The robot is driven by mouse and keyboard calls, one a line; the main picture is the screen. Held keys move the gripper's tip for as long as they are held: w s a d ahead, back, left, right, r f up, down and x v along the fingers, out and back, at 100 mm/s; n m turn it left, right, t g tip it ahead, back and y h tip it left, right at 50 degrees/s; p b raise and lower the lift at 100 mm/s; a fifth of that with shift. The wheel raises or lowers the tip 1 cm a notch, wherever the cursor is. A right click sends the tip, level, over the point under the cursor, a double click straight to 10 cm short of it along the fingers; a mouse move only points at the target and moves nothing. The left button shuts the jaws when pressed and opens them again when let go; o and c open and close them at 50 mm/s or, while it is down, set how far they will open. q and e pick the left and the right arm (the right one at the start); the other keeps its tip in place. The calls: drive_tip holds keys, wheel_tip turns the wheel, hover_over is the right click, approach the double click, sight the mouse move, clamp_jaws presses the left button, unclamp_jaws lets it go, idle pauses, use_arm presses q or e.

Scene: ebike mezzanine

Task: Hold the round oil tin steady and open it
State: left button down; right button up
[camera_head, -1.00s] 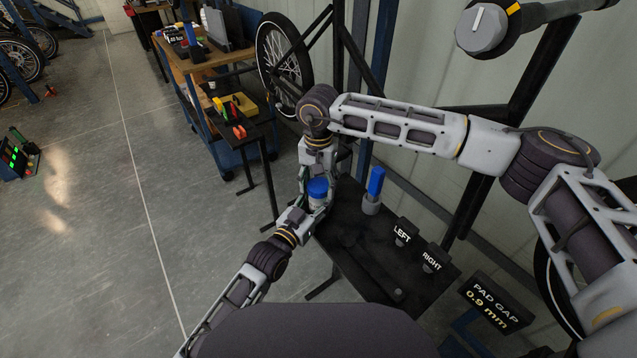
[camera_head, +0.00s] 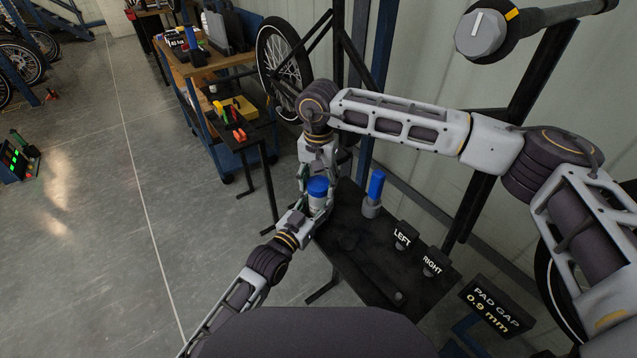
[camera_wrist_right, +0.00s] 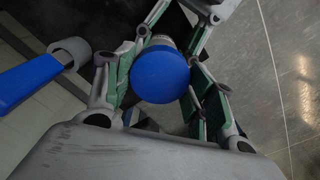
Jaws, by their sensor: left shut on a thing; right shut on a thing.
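My left gripper (camera_head: 312,212) reaches in from the lower left and is shut on the tin's body. My right gripper (camera_head: 318,180) comes down from above and is shut on the blue lid. In the right wrist view the round blue lid (camera_wrist_right: 160,75) sits between the green-padded fingers of my right gripper (camera_wrist_right: 163,85). The lid hides most of the tin there, and the lid still sits on the tin.
A blue-handled tool stands in a grey holder (camera_head: 371,208) just right of the tin. Blocks marked LEFT (camera_head: 402,236) and RIGHT (camera_head: 432,262) sit on the black table (camera_head: 350,262). A sign reading PAD GAP 0.9 mm (camera_head: 495,305) is at lower right. A workbench (camera_head: 205,60) stands behind.

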sight(318, 183)
drive_tip(key=shift+r, duration=0.25)
idle(0.3)
drive_tip(key=shift+r, duration=1.9)
use_arm(q)
drive_tip(key=c, duration=0.7)
unclamp_jaws()
drive_tip(key=shift+v, duration=6)
